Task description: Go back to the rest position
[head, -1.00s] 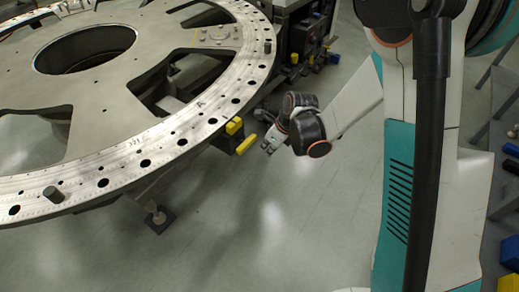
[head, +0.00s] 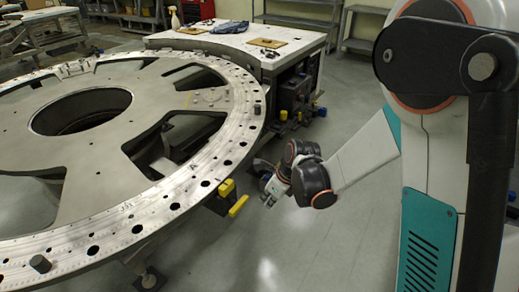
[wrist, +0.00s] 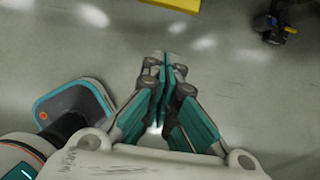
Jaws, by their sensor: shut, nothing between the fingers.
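My gripper (head: 268,192) hangs low beside the outer rim of the large round turret plate (head: 108,196) in the head view. It is to the right of the yellow part (head: 238,205) under the rim and looks apart from it. In the wrist view my gripper (wrist: 164,62) has its fingers together over the grey floor, with nothing between them. My arm folds down from the column at the right of the head view.
A workbench (head: 237,40) with a spray bottle (head: 175,18) stands behind the plate. A dark unit (head: 293,97) with yellow and blue parts sits below it. Shelves (head: 365,27) stand at the back. The grey floor (head: 335,245) below my arm is clear.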

